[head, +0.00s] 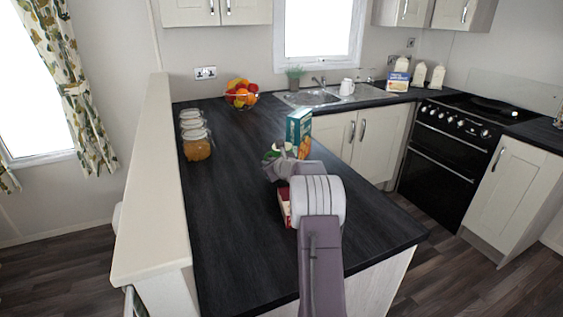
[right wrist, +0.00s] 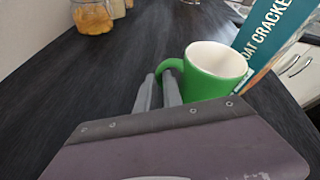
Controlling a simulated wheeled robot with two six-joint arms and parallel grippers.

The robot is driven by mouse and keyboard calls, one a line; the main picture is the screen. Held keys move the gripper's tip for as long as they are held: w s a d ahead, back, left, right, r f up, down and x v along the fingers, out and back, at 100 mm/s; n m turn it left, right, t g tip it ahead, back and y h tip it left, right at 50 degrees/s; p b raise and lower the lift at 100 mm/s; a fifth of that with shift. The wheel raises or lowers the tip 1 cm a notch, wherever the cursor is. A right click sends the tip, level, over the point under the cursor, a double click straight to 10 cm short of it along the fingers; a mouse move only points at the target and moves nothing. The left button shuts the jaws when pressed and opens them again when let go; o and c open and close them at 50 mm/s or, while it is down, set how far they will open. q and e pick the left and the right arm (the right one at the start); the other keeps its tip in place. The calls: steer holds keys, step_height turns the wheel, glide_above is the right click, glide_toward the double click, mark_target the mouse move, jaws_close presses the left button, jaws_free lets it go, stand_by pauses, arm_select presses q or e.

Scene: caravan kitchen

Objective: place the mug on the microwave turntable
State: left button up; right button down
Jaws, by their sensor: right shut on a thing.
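A green mug with a white inside (right wrist: 212,74) stands upright in the right wrist view, its handle towards my fingers. My right gripper (right wrist: 162,84) is shut on the mug's handle. In the head view the mug (head: 271,155) is small and partly hidden behind my right gripper (head: 274,167), over the dark counter. I cannot tell whether its base touches the counter. My left gripper is not in view. No microwave or turntable shows in these frames.
A cracker box (head: 299,130) stands close beside the mug; it also shows in the right wrist view (right wrist: 272,30). A red item (head: 284,206) lies partly under my arm. Jars (head: 197,148) line the left edge. A fruit bowl (head: 241,97) and white mug (head: 347,87) stand farther back.

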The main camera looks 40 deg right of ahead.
steer(key=shift+r, duration=0.2)
step_height(320, 180, up, 28)
steer(key=p, duration=1.7)
steer(key=shift+f, duration=0.1)
